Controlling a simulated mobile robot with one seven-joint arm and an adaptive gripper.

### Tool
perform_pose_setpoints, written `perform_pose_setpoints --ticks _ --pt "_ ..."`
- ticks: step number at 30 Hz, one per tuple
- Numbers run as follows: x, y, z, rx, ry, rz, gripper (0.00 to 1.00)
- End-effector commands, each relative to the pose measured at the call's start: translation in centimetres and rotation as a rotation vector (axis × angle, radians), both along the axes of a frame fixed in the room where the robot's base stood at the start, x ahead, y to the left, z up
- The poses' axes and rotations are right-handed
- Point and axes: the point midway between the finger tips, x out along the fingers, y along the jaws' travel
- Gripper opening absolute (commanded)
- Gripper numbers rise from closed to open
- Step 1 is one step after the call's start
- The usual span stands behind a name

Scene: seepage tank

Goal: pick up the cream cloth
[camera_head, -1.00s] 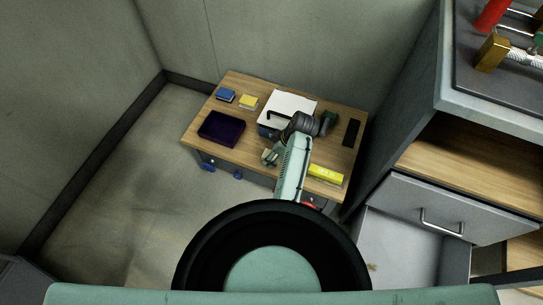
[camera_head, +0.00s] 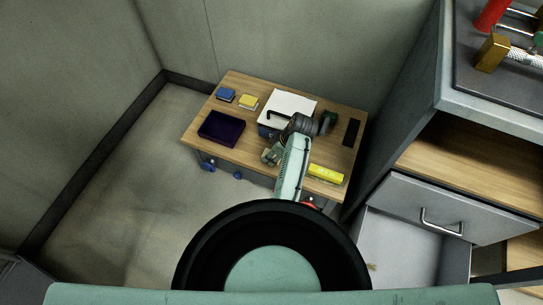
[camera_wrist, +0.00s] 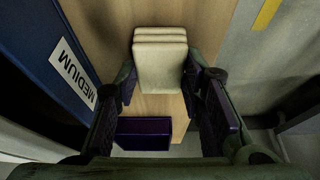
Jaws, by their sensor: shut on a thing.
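The cream cloth (camera_wrist: 160,60) is a folded, layered block in the upper middle of the wrist view. My gripper (camera_wrist: 161,76) has one finger on each side of it and is shut on it. Wooden table top shows behind and below the cloth; whether the cloth touches the table cannot be told. In the head view my gripper (camera_head: 270,155) is near the table's front edge, left of my forearm. I cannot make out the cloth there.
A blue box labelled MEDIUM (camera_wrist: 62,60) stands close on the left in the wrist view. A dark purple box (camera_head: 221,127) lies on the table's left part. Blue (camera_head: 226,95) and yellow (camera_head: 248,101) items lie behind it. A yellow object (camera_head: 326,173) lies right of my arm.

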Motion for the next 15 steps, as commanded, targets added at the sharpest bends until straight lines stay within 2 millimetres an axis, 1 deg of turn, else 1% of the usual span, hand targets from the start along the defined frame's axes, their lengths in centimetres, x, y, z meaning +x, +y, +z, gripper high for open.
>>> perform_pose_setpoints --ticks 8,11,15 --pt "0.0 0.0 0.2 0.0 -0.001 0.0 0.17" --pt "0.1 0.0 0.7 0.0 -0.003 0.0 0.17" --pt "0.1 0.0 2.3 -0.001 -0.004 0.0 0.17"
